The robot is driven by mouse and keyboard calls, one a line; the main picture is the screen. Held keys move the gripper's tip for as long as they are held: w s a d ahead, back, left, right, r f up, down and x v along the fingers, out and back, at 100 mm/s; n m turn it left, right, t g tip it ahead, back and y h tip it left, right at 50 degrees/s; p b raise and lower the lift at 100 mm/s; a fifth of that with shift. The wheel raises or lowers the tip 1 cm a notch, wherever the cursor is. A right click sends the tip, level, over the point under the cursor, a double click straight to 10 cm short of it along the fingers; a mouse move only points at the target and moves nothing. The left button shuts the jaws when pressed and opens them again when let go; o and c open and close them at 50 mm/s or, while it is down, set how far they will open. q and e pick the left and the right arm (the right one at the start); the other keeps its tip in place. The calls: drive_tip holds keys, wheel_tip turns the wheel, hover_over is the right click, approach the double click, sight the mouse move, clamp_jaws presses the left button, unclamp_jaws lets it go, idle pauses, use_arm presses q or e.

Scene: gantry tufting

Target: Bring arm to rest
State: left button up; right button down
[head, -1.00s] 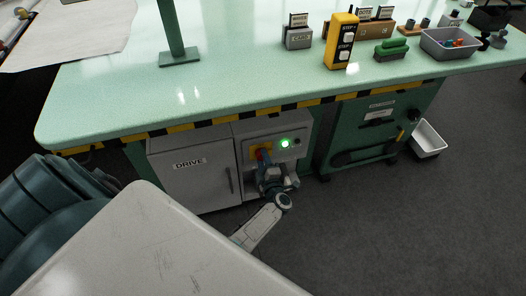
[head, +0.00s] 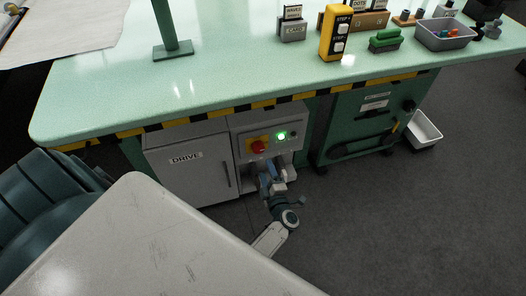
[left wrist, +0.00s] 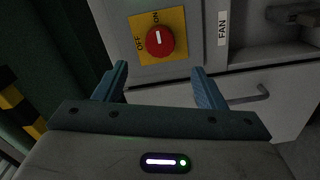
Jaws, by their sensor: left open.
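My left gripper (head: 268,180) is in front of the drive cabinet, below its control panel. In the left wrist view its two blue fingers (left wrist: 160,85) stand apart with nothing between them. A red rotary knob (left wrist: 160,41) on a yellow plate marked OFF and ON is just beyond the fingertips, apart from them. Its white mark is near vertical. The knob also shows in the head view (head: 258,146), beside a lit green lamp (head: 281,135). My right gripper is not in view.
The grey cabinet door marked DRIVE (head: 188,170) is shut. The green table (head: 200,90) overhangs the cabinet with a striped edge. A green cart (head: 360,125) and a white bin (head: 424,130) stand to the right. Dark floor (head: 400,220) is clear.

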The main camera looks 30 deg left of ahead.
use_arm(q)
drive_tip(key=shift+v, duration=0.9)
